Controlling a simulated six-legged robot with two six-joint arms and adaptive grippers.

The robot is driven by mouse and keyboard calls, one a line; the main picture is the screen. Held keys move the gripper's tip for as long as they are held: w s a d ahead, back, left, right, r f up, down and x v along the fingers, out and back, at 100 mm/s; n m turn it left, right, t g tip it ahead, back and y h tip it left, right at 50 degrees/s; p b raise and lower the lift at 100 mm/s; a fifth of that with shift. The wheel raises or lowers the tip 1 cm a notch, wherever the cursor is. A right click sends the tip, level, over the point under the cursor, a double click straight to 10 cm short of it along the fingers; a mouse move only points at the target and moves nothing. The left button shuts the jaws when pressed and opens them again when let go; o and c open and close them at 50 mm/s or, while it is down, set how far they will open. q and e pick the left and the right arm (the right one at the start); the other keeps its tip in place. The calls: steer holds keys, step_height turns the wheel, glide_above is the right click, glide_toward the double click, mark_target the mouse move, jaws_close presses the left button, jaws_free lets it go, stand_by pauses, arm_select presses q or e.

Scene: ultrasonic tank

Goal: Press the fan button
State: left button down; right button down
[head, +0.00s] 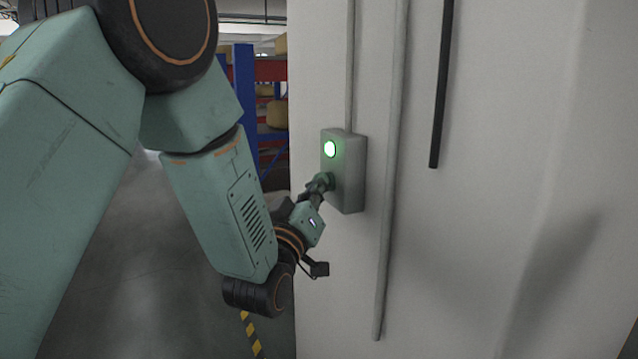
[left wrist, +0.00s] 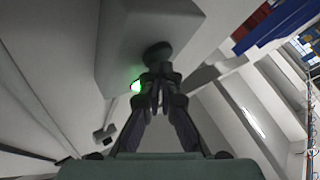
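A grey control box (head: 348,170) is mounted on the pale wall. A round button lit green (head: 330,148) sits on the upper part of its face; its glow also shows in the left wrist view (left wrist: 136,86), left of the fingers. A dark round knob or button (left wrist: 157,51) is on the box below the green one. My left gripper (head: 322,184) is at the lower part of the box face, with its fingers drawn together. In the left wrist view the fingertips (left wrist: 160,74) are at the dark knob; I cannot tell if they touch it. My right gripper is out of view.
Thin vertical conduits (head: 392,180) run along the wall (head: 500,120) beside the box, and a black bar (head: 442,85) hangs further right. Blue and red shelving (head: 245,90) stands behind at the left. Grey floor (head: 150,270) is open there.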

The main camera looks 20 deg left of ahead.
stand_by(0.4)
arm_select(q)
steer(key=s+a, duration=0.4)
steer(key=shift+s+p, duration=0.2)
steer(key=shift+p, duration=0.15)
steer(key=shift+w+d+f, duration=0.1)
stand_by(0.4)
